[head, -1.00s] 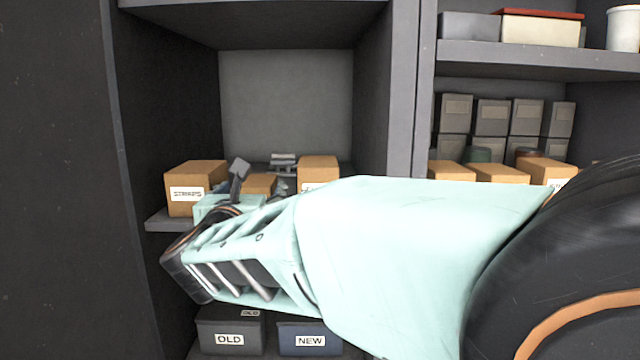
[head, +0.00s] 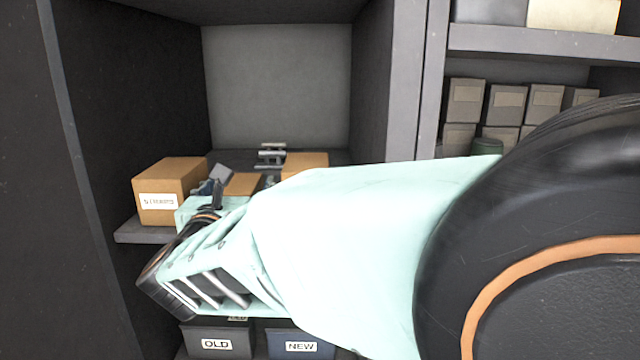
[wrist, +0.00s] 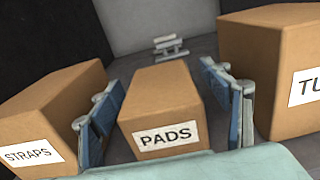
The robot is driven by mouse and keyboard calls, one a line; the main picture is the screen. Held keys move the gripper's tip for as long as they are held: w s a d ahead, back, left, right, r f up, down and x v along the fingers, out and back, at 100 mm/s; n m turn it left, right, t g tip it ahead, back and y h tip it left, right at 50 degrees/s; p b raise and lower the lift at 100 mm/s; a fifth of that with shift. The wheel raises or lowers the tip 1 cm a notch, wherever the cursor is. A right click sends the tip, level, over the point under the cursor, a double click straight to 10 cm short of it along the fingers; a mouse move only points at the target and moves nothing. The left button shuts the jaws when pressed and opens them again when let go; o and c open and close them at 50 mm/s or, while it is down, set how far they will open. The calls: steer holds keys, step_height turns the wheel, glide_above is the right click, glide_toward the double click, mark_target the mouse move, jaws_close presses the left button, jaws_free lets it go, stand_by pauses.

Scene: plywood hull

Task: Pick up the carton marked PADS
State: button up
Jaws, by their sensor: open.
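The carton marked PADS (wrist: 165,105) is a small brown box with a white label, standing on the shelf in the middle of the wrist view. In the head view only a bit of its top (head: 243,184) shows behind my arm. My gripper (wrist: 165,100) is open, with one blue-grey finger on each side of the carton. The fingers flank its left and right sides; I cannot tell whether they touch it. In the head view my gripper (head: 215,182) is partly hidden by my arm.
A STRAPS carton (wrist: 50,122) stands close on the left, and a larger carton with a label starting TU (wrist: 275,70) stands close on the right. A small grey metal object (wrist: 167,48) lies behind. Bins marked OLD (head: 217,343) and NEW (head: 300,347) are below.

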steer(key=shift+s, duration=0.1)
steer(key=c, duration=1.2)
steer(key=shift+r, duration=0.1)
steer(key=shift+c, duration=1.3)
steer(key=shift+r, duration=0.15)
